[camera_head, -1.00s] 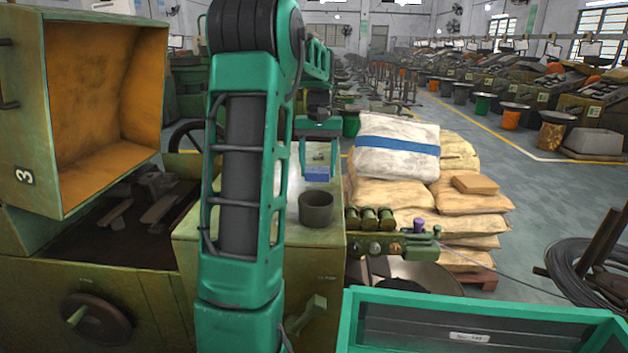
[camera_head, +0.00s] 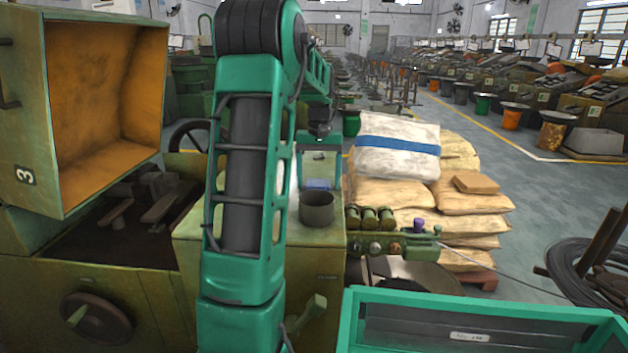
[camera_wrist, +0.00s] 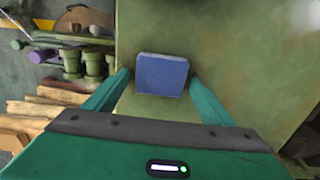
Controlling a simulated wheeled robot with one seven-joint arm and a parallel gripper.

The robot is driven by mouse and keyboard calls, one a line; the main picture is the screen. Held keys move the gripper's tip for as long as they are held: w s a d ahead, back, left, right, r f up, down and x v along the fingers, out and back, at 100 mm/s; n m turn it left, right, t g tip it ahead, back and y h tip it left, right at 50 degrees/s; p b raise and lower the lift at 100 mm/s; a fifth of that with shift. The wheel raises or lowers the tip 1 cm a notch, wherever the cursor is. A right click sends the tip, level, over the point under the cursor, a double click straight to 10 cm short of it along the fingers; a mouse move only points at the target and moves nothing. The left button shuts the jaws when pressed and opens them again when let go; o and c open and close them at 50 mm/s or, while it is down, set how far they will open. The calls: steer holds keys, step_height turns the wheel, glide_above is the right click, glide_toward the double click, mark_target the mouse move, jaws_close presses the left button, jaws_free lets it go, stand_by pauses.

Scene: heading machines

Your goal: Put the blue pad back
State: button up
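In the wrist view the blue pad (camera_wrist: 162,75) lies between my fingertips, with a gap on each side. My gripper (camera_head: 319,180) is open around or just above the pad; its fingers (camera_wrist: 159,78) are spread wider than the pad. I cannot tell the exact height of the fingertips over the surface.
An open green cabinet door (camera_head: 31,150) with an orange inside stands at left. Stacked sacks (camera_head: 395,190), a valve block (camera_head: 390,243) and a teal-rimmed bin (camera_head: 480,303) are at right.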

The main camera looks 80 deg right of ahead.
mark_target(318, 181)
step_height(318, 181, up, 12)
stand_by(0.7)
steer(key=w+a+f+n, duration=0.2)
steer(key=w+a, duration=0.8)
steer(key=w+a+f+n, duration=0.2)
steer(key=w+a, duration=0.7)
steer(key=a, duration=0.2)
steer(key=s+a+f+n, duration=0.1)
steer(key=a+f+n, duration=0.2)
steer(key=a, duration=0.9)
steer(key=s+a+f+n, duration=0.1)
steer(key=a+f+n, duration=0.2)
steer(key=a+f, duration=0.5)
steer(key=a, duration=0.4)
steer(key=shift+s+a, duration=0.25)
steer(key=shift+s, duration=0.1)
steer(key=shift+f, duration=0.1)
